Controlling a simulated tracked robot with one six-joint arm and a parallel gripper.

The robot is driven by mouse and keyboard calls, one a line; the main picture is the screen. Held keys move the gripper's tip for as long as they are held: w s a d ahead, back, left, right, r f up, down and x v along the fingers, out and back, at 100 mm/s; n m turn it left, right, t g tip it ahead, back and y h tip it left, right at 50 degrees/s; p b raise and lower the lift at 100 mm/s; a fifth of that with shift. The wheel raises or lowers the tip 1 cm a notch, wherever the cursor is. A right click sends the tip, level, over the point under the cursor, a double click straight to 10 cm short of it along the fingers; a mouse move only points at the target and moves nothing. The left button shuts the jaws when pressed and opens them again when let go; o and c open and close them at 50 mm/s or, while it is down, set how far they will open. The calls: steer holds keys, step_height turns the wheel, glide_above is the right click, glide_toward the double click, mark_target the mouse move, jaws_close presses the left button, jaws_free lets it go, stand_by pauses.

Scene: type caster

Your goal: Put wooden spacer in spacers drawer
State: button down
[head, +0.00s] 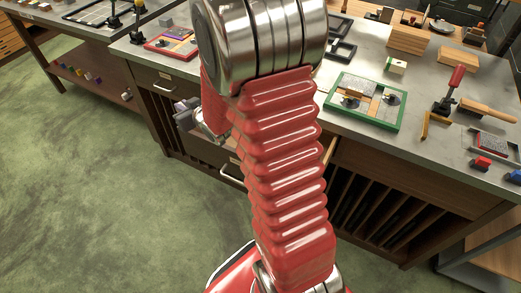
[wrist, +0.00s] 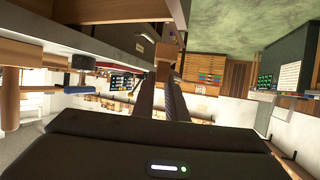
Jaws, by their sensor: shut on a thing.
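My gripper (wrist: 167,72) is shut on a small brown wooden block, the wooden spacer (wrist: 167,52), at its fingertips in the wrist view. In the head view my gripper (head: 188,112) shows only in part at the left of my red arm, near the bench's front edge. The spacer cannot be made out there. A drawer (head: 231,174) with a pale handle stands pulled out under the bench, below and right of my gripper. My arm hides most of it, so its inside and label cannot be read.
The grey bench top (head: 330,60) carries a green-framed tray (head: 364,101), wooden blocks (head: 408,40), a red-handled tool (head: 450,88) and a brush (head: 488,111). A red tray (head: 171,42) lies at the left. A closed drawer (head: 160,80) is at the left. Green floor is clear in front.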

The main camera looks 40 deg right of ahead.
steer(key=s+d+f, duration=0.4)
steer(key=s+d, duration=0.2)
steer(key=d, duration=0.4)
steer(key=s+d+f, duration=0.4)
steer(key=s+d, duration=0.2)
steer(key=d, duration=0.5)
steer(key=shift+s+f, duration=0.15)
steer(key=shift+s, duration=0.1)
steer(key=shift+f, duration=2.9)
steer(key=shift+f, duration=2.1)
steer(key=shift+f, duration=0.15)
